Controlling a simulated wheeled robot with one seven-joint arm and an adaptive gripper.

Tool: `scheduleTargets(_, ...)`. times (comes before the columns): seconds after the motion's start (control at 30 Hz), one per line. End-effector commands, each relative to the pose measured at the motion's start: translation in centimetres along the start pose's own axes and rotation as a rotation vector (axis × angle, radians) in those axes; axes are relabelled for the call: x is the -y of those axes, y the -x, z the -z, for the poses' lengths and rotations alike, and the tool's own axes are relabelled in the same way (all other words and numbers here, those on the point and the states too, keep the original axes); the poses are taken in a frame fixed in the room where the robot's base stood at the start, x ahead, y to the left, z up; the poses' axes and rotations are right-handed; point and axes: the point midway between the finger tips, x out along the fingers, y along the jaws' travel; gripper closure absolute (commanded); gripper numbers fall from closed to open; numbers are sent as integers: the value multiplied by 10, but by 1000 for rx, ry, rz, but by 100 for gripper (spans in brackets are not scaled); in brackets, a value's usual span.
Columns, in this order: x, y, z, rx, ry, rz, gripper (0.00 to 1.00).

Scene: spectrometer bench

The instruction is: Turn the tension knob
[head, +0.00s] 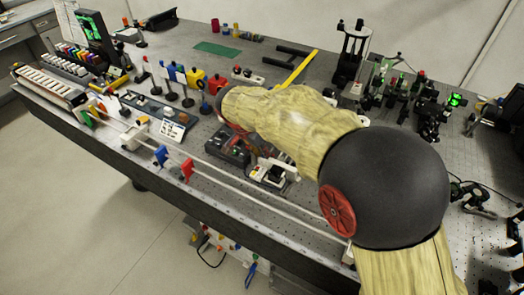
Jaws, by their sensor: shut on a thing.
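My arm reaches over the bench from the lower right, and its forearm covers the middle of the work area. My gripper does not show clearly; the far end of the arm and whatever is beneath it hide it. I cannot make out the tension knob, and what the jaws touch is not visible. A dark tray-like unit (222,149) with small coloured parts sits partly under the arm. Next to it stands a small white and black device (272,174); I cannot tell whether either carries the knob.
The perforated bench (225,190) is crowded. Red (187,170) and blue (160,155) plates stand near its front edge. Several posts and coloured mounts stand at left. A green mat (217,49) lies at the back, and a black stand (350,55) and optics mounts stand at right.

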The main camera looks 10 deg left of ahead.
Motion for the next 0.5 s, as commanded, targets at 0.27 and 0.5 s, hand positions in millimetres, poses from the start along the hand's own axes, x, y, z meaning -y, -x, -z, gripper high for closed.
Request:
scheduleTargets(0.27,0,0,0,0,1,1,80)
scheduleTargets(0.5,0,0,0,0,1,2,67)
